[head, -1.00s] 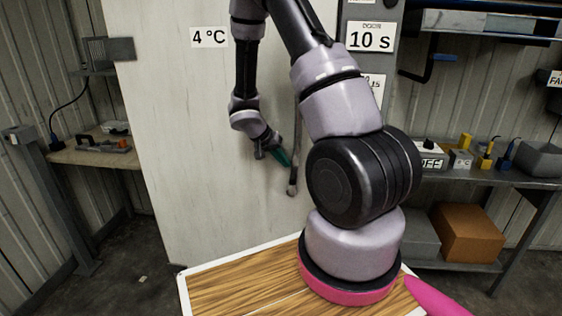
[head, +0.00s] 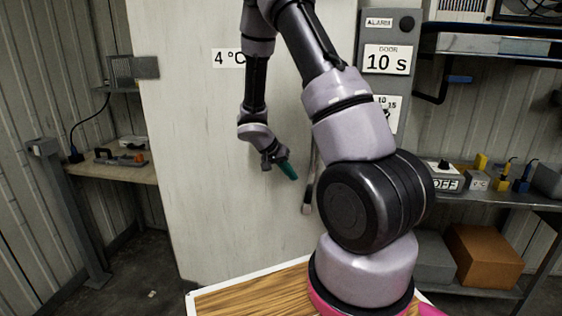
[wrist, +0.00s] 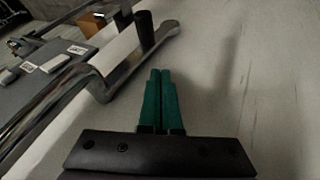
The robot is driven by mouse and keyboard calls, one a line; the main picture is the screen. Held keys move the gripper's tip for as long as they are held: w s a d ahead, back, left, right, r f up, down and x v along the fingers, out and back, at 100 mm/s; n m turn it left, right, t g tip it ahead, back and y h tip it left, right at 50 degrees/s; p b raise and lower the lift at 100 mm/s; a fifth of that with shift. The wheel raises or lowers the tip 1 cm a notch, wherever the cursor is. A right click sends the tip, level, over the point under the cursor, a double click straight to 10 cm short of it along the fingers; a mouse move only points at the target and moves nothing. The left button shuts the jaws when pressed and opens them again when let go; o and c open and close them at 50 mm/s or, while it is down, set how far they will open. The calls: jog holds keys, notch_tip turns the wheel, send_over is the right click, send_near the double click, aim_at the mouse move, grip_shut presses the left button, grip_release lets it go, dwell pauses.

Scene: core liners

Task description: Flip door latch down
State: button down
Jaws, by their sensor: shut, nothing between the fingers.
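In the wrist view a bent chrome bar (wrist: 108,82) with a dark cylindrical end (wrist: 145,30) lies left of my fingers. My gripper (head: 291,175) has green fingers pointing down and right, just left of the bar in the head view. The fingers (wrist: 160,74) are closed together and empty, and appear apart from the bar.
A grey control panel (head: 402,85) stands right of the door. A shelf with small boxes (head: 505,196) is at the right, and a side bench (head: 100,170) at the left. My wooden-topped base (head: 245,302) is in front of the door.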

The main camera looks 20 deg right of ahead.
aim_at(299, 180)
jog(key=s+d+v, duration=0.1)
jog(key=v, duration=0.7)
jog(key=shift+r, duration=0.7)
jog(key=w+a, duration=0.1)
jog(key=w+a+f, duration=0.1)
jog(key=shift+a+f, duration=0.3)
jog(key=shift+a, duration=0.05)
jog(key=x, duration=0.9)
jog(key=shift+d+f, duration=0.15)
jog(key=shift+f, duration=0.15)
jog(key=d, duration=0.1)
jog(key=s+d, duration=0.2)
jog(key=shift+d+f, duration=0.2)
jog(key=shift+f, duration=0.1)
jog(key=shift+s, duration=0.1)
